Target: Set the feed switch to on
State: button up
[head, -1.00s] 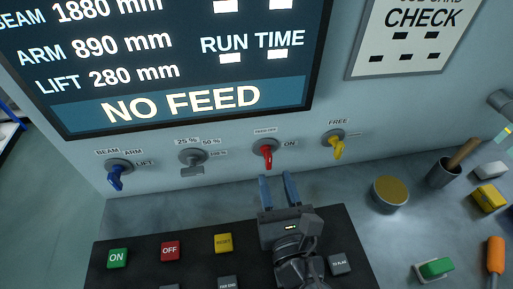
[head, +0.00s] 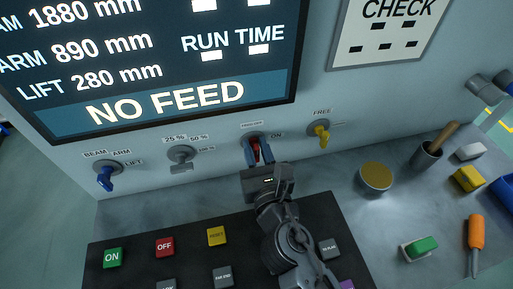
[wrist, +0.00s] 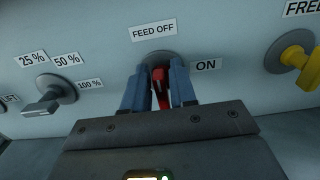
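The feed switch is a red handle (wrist: 161,88) on a round grey base on the panel. Its "FEED OFF" label (wrist: 153,32) is above it and its "ON" label (wrist: 206,65) is to its right. In the head view the red handle (head: 257,152) shows between my fingers. My gripper (head: 258,153) has its two blue fingers on either side of the handle; they also show in the wrist view (wrist: 160,86). The fingers stand apart, with narrow gaps beside the handle, and do not look clamped on it. The fingers partly hide the switch base.
The display (head: 165,105) reads "NO FEED". A blue switch (head: 105,178) and a grey switch (head: 182,157) are to the left, a yellow switch (head: 322,135) to the right. A button console (head: 190,262) lies below my arm. A round tin (head: 377,177) stands at right.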

grip_shut()
jog(key=shift+m, duration=0.4)
jog(key=m, duration=0.3)
jog(key=shift+d+f+m+b, duration=0.1)
jog(key=shift+d+m+b, duration=0.15)
jog(key=shift+m+b, duration=0.1)
jog(key=m, duration=0.2)
jog(key=m+b, duration=0.1)
jog(key=shift+w+d+f+m, duration=0.1)
jog(key=shift+d+f+m, duration=0.05)
jog(key=shift+m, duration=0.2)
jog(key=shift+d+f+m+b, duration=0.15)
jog(key=shift+m+b, duration=0.45)
jog(key=shift+m, duration=1.05)
jog(key=shift+f+m+b, duration=0.15)
jog(key=shift+m+b, duration=0.45)
jog(key=shift+m, duration=1)
jog(key=shift+d+f+m+b, duration=0.15)
jog(key=shift+m+b, duration=0.45)
jog(key=shift+m, duration=1.05)
jog(key=shift+a, duration=0.1)
jog(key=shift+o, duration=1.3)
grip_release()
